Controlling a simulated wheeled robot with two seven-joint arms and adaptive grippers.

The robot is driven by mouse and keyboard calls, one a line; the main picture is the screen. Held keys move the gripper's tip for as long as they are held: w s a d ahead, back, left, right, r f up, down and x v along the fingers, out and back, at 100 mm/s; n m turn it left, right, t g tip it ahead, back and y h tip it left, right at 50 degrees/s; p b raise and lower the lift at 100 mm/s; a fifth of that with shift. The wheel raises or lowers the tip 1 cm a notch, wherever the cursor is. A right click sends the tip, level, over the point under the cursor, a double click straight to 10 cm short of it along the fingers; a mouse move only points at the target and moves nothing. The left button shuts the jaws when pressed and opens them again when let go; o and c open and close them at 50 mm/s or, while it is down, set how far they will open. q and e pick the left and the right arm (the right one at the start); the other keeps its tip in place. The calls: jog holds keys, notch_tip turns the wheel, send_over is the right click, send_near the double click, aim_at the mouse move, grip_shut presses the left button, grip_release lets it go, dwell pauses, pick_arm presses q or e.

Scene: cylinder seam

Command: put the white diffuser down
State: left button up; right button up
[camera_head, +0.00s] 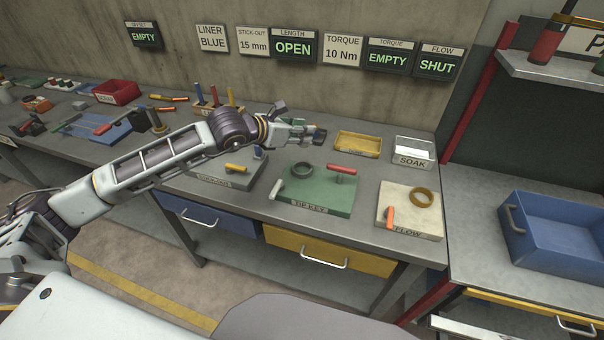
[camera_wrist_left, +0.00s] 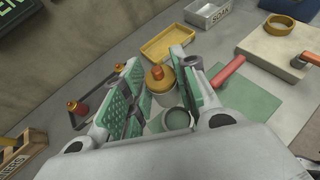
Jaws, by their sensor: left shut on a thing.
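My left gripper (camera_head: 308,133) is above the back of the bench, behind the green TIP KEY board (camera_head: 338,198). My right gripper is not in view.
A yellow tray (camera_head: 341,144) and the SOAK tray (camera_head: 429,158) stand at the back right. A dark ring (camera_head: 303,163) and a red handle (camera_head: 342,169) are on the green board. The FLOW block (camera_head: 391,216) holds a brass ring (camera_head: 422,191). Bare bench lies between the boards.

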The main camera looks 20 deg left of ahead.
pick_arm(q)
jog(key=shift+a+f, duration=0.25)
jog(key=shift+f, duration=0.2)
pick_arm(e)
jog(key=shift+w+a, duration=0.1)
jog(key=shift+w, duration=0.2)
pick_arm(q)
jog(key=shift+m+h, duration=0.3)
jog(key=shift+f+p, duration=0.45)
jog(key=shift+f, duration=2.7)
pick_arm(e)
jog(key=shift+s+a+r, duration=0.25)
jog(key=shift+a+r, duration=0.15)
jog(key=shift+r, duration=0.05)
pick_arm(q)
jog(key=shift+f, duration=1.85)
jog(key=shift+s, duration=0.1)
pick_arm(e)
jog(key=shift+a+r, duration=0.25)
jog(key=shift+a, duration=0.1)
